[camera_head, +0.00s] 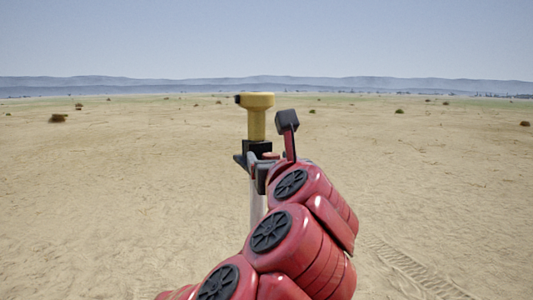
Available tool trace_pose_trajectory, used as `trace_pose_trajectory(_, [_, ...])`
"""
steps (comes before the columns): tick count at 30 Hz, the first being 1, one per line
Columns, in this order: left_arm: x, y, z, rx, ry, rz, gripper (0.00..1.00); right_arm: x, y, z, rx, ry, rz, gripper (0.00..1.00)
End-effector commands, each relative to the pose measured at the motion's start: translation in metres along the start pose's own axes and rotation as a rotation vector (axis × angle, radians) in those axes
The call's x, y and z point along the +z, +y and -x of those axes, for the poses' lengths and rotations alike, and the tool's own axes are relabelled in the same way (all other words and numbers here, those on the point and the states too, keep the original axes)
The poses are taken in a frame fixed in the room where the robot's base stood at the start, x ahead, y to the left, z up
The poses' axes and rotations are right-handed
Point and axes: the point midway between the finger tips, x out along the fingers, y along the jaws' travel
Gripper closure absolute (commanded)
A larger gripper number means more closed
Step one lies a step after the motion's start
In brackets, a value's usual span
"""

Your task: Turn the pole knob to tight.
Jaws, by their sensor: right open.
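An upright pale pole (257,205) stands in front of me on the sand. A yellow device (256,115) is on its top, above a black bracket (257,147). My right arm comes up from the bottom. Its gripper (268,148) is open at the upper pole, just below the yellow device. One finger with a dark square tip stands up to the right of the pole. The rest of the gripper overlaps the bracket area. I cannot make out the pole knob or its setting there, nor whether the gripper touches it. My left gripper is not in view.
Flat open sand (120,210) surrounds the pole, with free room on both sides. Small dry bushes (57,118) are scattered far off. Tyre tracks (415,270) run across the sand at the lower right. My red arm hides the lower pole.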

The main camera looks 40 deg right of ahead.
Motion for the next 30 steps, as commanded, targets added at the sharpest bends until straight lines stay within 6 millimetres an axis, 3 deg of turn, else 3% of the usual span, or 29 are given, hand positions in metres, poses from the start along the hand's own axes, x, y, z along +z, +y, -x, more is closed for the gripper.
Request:
trace_pose_trajectory(4, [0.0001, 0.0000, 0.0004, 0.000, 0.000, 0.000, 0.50, -0.0002, 0.0001, 0.0000, 0.000, 0.000, 0.000, 0.31])
trace_pose_trajectory(15, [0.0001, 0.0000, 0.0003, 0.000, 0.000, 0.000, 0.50, -0.0003, 0.0003, 0.0000, 0.000, 0.000, 0.000, 0.97])
trace_pose_trajectory(16, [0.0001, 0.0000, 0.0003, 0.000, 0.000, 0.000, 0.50, -0.0002, 0.0003, 0.0000, 0.000, 0.000, 0.000, 1.00])
trace_pose_trajectory(30, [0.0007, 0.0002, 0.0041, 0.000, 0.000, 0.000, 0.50, -0.0015, 0.0023, -0.0003, -0.075, 0.002, 0.003, 1.00])
